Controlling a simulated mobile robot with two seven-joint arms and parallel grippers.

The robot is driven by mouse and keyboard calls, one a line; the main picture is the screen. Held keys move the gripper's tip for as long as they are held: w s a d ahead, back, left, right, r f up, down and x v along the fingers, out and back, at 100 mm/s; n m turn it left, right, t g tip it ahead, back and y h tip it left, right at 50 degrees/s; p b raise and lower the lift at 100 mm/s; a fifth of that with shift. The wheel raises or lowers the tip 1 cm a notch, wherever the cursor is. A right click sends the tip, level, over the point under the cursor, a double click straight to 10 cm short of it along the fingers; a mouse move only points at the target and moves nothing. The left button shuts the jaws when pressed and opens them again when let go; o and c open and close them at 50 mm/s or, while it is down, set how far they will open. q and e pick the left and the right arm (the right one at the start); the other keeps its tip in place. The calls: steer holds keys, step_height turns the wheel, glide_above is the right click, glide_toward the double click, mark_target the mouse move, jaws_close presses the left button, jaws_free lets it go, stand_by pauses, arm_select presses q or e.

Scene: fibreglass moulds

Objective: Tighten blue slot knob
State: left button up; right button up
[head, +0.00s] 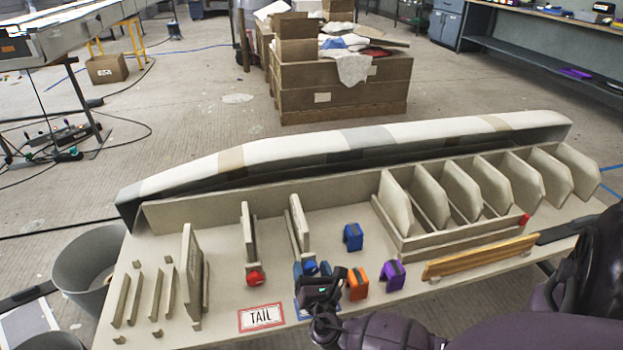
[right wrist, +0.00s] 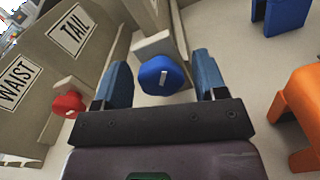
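The blue knob (right wrist: 160,76) sits at the end of a beige slot block (right wrist: 152,45) in the right wrist view, with a pale bar mark on its face. My right gripper (right wrist: 162,82) is open, its two blue fingers spread either side of the knob with gaps on both sides. In the head view the right gripper (head: 322,283) is low over the table's front part, at the front end of the blue slot, and partly hides the blue knob (head: 310,267). My left gripper is not in view.
A red knob (head: 254,279) is on the slot to the left, behind a TAIL card (head: 261,317). Blue (head: 353,237), orange (head: 358,285) and purple (head: 394,275) clamp-like blocks stand to the right. A rack of upright panels (head: 440,240) fills the table's right side.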

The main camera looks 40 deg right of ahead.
steer(key=c, duration=0.8)
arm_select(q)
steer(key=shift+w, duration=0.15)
arm_select(e)
steer(key=shift+o, duration=0.2)
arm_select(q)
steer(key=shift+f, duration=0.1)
arm_select(e)
steer(key=shift+s+f+m+b, duration=0.15)
steer(key=shift+m+b, duration=0.4)
steer(key=shift+m, duration=0.55)
steer(key=shift+d+f+m+b, duration=0.1)
steer(key=shift+m+b, duration=0.55)
steer(key=shift+m, duration=0.95)
steer(key=m+b, duration=0.1)
steer(key=m, duration=0.1)
steer(key=shift+m+b, duration=0.3)
steer(key=shift+b, duration=0.05)
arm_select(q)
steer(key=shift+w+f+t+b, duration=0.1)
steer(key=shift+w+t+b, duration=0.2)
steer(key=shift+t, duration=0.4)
arm_select(e)
steer(key=shift+r+m, duration=0.2)
steer(key=shift+m, duration=0.4)
